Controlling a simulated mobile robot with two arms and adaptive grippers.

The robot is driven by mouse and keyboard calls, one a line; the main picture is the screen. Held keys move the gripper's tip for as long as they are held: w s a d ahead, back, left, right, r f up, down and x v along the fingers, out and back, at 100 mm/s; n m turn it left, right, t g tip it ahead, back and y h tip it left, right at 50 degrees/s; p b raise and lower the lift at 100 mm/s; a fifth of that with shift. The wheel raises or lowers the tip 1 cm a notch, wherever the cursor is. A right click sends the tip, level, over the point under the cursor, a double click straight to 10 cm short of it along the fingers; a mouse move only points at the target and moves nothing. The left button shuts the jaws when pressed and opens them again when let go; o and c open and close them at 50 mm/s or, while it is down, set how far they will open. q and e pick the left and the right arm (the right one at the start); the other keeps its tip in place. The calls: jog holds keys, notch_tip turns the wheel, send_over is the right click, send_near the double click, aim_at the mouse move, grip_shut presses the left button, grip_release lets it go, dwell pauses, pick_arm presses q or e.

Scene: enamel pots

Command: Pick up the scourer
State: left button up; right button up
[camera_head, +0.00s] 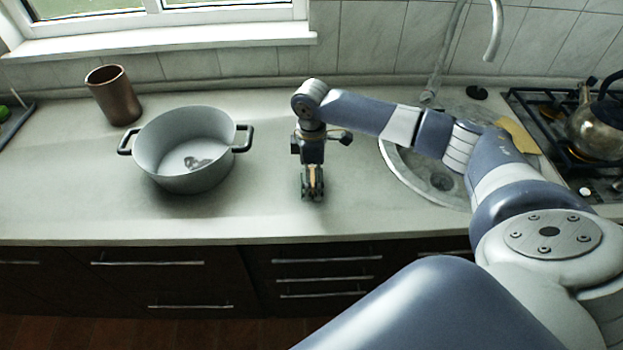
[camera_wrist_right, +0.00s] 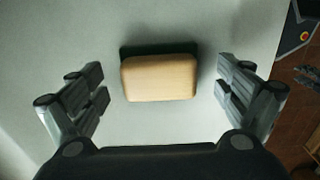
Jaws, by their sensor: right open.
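The scourer (camera_wrist_right: 160,79) is a tan block with a dark green layer along one side. In the right wrist view it lies on the pale grey worktop (camera_wrist_right: 60,50), between my right gripper's fingers, with a gap on each side. My right gripper (camera_head: 312,194) is open and points down over the worktop in the head view, right of the grey pot. Its fingers mostly hide the scourer there; a little tan shows between them. My left gripper is not in view.
A grey pot (camera_head: 170,150) with black handles stands left of my right gripper, with a brown cup (camera_head: 114,95) behind it. A round sink (camera_head: 405,172), a yellow item (camera_head: 519,136) and a hob with a kettle (camera_head: 597,128) are to the right. The worktop's front edge is close.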

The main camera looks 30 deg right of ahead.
jog(key=shift+f, duration=0.55)
jog(key=c, duration=1.1)
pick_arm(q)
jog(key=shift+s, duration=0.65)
pick_arm(e)
jog(key=shift+c, duration=0.2)
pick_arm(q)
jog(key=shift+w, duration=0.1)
pick_arm(e)
jog(key=shift+r, duration=0.1)
jog(key=shift+w+r, duration=0.1)
jog(key=shift+r, duration=0.35)
notch_tip(320, 180, up, 2)
jog(key=shift+r+b, duration=0.1)
jog(key=shift+b, duration=0.5)
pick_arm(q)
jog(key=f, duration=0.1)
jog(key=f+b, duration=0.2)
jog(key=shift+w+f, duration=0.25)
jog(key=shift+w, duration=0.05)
pick_arm(e)
jog(key=s+a, duration=0.2)
jog(key=a, duration=0.2)
jog(key=s+a+r, duration=0.1)
jog(key=s+a, duration=0.2)
jog(key=a, duration=0.2)
jog(key=s+a, duration=0.2)
jog(key=a, duration=0.3)
jog(key=shift+s+a+r, duration=0.15)
jog(key=shift+r, duration=0.25)
